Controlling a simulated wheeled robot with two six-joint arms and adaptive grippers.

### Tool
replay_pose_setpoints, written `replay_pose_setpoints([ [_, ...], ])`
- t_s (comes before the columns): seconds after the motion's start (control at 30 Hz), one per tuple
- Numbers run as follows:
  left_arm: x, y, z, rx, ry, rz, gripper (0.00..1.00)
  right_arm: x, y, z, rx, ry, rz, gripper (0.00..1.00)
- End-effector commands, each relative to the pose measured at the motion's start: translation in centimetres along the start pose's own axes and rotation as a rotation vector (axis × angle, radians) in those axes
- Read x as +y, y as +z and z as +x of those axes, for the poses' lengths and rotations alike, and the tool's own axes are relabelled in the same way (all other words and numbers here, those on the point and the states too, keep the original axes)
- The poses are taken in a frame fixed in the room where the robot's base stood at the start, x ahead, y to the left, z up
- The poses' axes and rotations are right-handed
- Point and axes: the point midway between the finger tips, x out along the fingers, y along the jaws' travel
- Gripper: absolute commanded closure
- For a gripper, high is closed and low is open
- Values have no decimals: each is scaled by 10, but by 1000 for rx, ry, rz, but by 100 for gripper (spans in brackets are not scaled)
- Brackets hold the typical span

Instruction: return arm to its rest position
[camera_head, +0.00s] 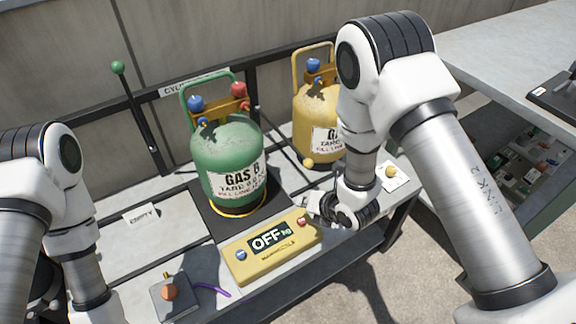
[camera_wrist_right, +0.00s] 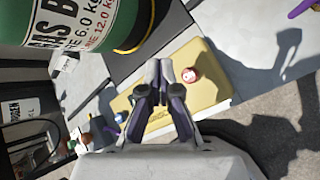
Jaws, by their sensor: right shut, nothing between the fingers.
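My right arm (camera_head: 450,160) reaches in from the right of the head view and bends down to the bench. My right gripper (camera_head: 312,208) is beside the right end of the yellow control box (camera_head: 280,262), near its red button (camera_head: 302,222). In the right wrist view the gripper (camera_wrist_right: 161,66) has its fingers together with nothing between them, over the yellow box (camera_wrist_right: 205,62), with the red button (camera_wrist_right: 190,75) just right of the tips. I cannot tell whether they touch the box. Its display reads OFF.
A green gas cylinder (camera_head: 235,145) stands on a black plate behind the box. A yellow cylinder (camera_head: 312,105) stands behind my right forearm. A green-knobbed lever (camera_head: 118,67) rises at the left. A grey box with an orange knob (camera_head: 168,292) sits front left. A side table (camera_head: 510,50) is at right.

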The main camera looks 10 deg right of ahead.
Motion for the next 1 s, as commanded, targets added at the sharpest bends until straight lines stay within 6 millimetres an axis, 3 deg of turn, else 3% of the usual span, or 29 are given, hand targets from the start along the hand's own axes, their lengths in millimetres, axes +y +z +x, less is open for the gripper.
replay_pose_setpoints([
  [0.17,0,0,-4,0,0,0,0,0,-1,-2,4,-2,2,100],
  [0.27,0,0,-24,0,0,0,0,-2,-5,-13,29,-20,26,100],
  [0.37,0,0,-58,0,0,0,0,-22,-27,-43,95,-91,106,100],
  [0.5,1,0,-89,1,0,0,0,-68,-78,-95,161,-316,581,100],
  [0.67,1,0,-105,0,0,0,0,-100,-121,-146,86,-576,1217,100],
  [0.8,1,0,-109,0,0,0,0,-118,-149,-184,-124,-790,1802,100],
  [1.0,1,0,-106,0,0,0,0,-128,-165,-206,-525,-918,2444,100],
])
